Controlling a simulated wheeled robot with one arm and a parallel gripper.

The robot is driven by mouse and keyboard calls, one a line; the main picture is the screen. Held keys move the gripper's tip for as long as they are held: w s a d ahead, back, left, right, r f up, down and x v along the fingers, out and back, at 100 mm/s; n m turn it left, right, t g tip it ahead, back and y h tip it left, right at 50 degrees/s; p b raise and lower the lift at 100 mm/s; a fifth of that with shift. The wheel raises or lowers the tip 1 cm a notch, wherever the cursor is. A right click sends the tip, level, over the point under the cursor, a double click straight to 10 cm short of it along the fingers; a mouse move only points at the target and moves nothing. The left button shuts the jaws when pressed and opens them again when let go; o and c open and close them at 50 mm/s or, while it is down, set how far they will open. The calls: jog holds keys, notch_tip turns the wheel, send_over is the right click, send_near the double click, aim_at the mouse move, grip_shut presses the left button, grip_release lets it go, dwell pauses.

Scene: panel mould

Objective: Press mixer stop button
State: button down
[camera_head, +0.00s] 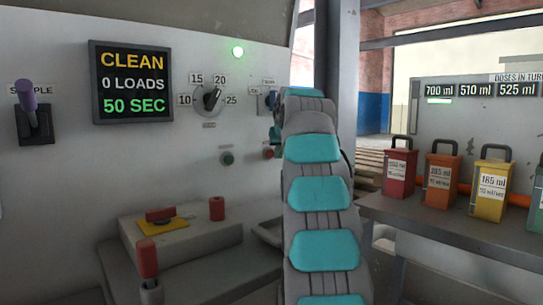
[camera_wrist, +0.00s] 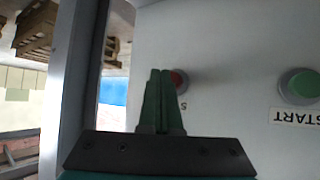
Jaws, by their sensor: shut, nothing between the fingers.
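The red stop button (camera_wrist: 181,82) is on the pale panel in the wrist view, partly covered by my fingers. Only an "S" of its label shows, upside down. It also shows in the head view (camera_head: 268,152), at the left edge of my arm. The green start button (camera_wrist: 302,86) is to its right in the wrist view, with an upside-down START label; in the head view it is left of the red one (camera_head: 227,158). My gripper (camera_wrist: 160,74) is shut and empty, its tips beside the red button. Whether they touch the panel is unclear.
A display (camera_head: 131,82) reads CLEAN, 0 LOADS, 50 SEC. A dial (camera_head: 212,98) and a lit green lamp (camera_head: 238,51) are on the panel. A purple-handled lever (camera_head: 27,98) is at left. A yellow-based red button (camera_head: 161,216) sits below. Coloured canisters (camera_head: 440,180) stand on the right shelf.

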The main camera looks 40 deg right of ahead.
jog(key=shift+w, duration=0.1)
dwell(0.3)
jog(key=shift+w+p, duration=0.35)
jog(key=shift+w+a+p, duration=0.1)
jog(key=shift+w+p, duration=0.25)
jog(key=shift+w, duration=0.1)
dwell(0.7)
dwell(0.3)
jog(key=shift+s+b, duration=0.45)
jog(key=shift+s, duration=0.45)
jog(key=s, duration=0.1)
jog(key=s+b, duration=0.1)
jog(key=s, duration=0.1)
jog(key=s+b, duration=0.1)
jog(key=s, duration=0.1)
jog(key=shift+d, duration=0.3)
